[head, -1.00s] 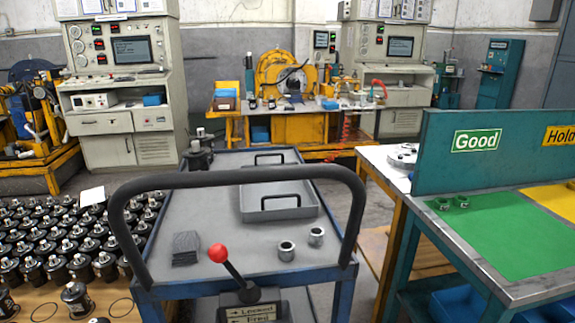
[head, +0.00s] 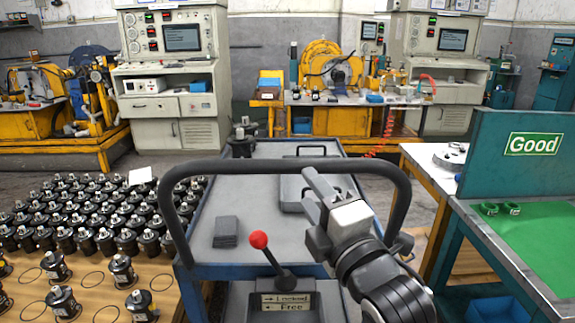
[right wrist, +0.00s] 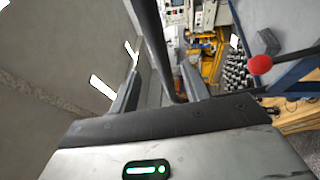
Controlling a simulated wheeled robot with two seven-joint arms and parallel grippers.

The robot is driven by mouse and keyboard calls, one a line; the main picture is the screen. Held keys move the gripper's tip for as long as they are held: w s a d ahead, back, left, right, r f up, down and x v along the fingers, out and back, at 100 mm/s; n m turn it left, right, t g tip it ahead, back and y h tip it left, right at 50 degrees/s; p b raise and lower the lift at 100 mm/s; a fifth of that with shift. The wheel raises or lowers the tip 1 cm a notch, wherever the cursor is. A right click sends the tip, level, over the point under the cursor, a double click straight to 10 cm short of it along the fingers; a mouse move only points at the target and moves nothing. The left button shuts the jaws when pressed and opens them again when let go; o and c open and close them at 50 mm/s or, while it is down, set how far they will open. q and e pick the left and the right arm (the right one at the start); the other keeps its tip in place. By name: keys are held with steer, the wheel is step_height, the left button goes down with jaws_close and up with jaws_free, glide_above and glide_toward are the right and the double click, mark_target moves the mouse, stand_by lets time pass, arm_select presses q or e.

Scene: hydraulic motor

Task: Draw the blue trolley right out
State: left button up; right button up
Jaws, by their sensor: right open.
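The blue trolley (head: 188,285) stands in front of me, with a grey top and a black curved push handle (head: 235,165). A lever with a red ball (head: 258,240) leans left above a plate (head: 287,302) marked Locked and Free. My right gripper (head: 314,208) is open at the handle's top bar, right of its middle, and overlaps it in the head view. In the right wrist view, the dark handle bar (right wrist: 164,45) runs between the open fingers (right wrist: 160,88); I cannot tell whether they touch it. The red ball (right wrist: 261,64) shows there too. My left gripper is out of view.
On the trolley are a grey tray (head: 290,190), dark plates (head: 225,231) and a black motor (head: 241,140) at the far end. Rows of motors (head: 85,220) stand close on the left. A green-topped table (head: 535,240) and a workbench (head: 425,160) stand on the right.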

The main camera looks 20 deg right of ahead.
steer(key=p+x, duration=0.1)
steer(key=x, duration=0.9)
steer(key=shift+c, duration=0.4)
jaws_close()
